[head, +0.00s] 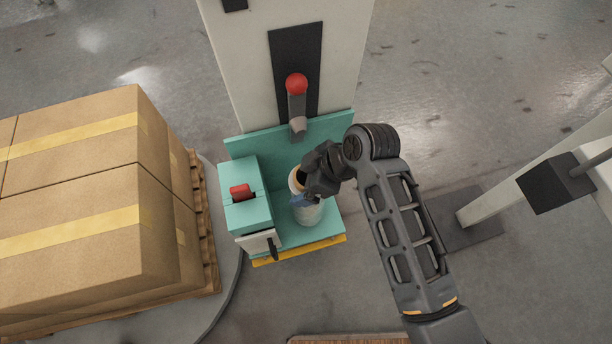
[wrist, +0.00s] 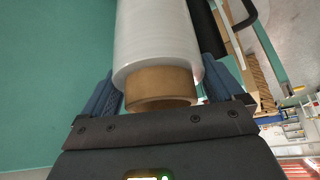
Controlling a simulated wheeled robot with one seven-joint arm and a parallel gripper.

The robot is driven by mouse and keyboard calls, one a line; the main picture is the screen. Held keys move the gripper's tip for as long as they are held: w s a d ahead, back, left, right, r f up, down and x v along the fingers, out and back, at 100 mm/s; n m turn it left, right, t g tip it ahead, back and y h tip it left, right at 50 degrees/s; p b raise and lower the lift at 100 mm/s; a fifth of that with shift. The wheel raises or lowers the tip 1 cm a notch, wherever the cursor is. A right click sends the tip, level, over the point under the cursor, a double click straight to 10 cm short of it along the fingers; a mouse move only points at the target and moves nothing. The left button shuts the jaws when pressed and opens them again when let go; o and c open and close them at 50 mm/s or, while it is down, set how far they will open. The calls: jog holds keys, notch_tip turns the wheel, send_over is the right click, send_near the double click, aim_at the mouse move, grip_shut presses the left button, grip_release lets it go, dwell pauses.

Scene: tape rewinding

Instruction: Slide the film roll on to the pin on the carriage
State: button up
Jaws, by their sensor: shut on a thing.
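The film roll (head: 308,214) is a white cylinder with a brown cardboard core, standing over the teal carriage (head: 328,222). My gripper (head: 308,194) is at its upper part. In the wrist view the white roll (wrist: 158,40) fills the middle, and its brown core (wrist: 160,88) sticks out toward the palm. My gripper's blue fingers (wrist: 160,92) lie on both sides of the roll and are shut on it. The pin is not visible. I cannot tell whether the roll's far end touches the carriage.
A teal box with a red switch (head: 240,191) stands left of the roll. Stacked cartons (head: 90,200) on a pallet are at the left. A grey post (head: 520,185) stands at the right.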

jog(key=shift+f+b, duration=0.45)
jog(key=shift+f, duration=0.15)
dwell(0.3)
jog(key=o, duration=1.7)
notch_tip(320, 180, up, 8)
jog(key=p, duration=0.7)
jog(key=shift+v, duration=3.9)
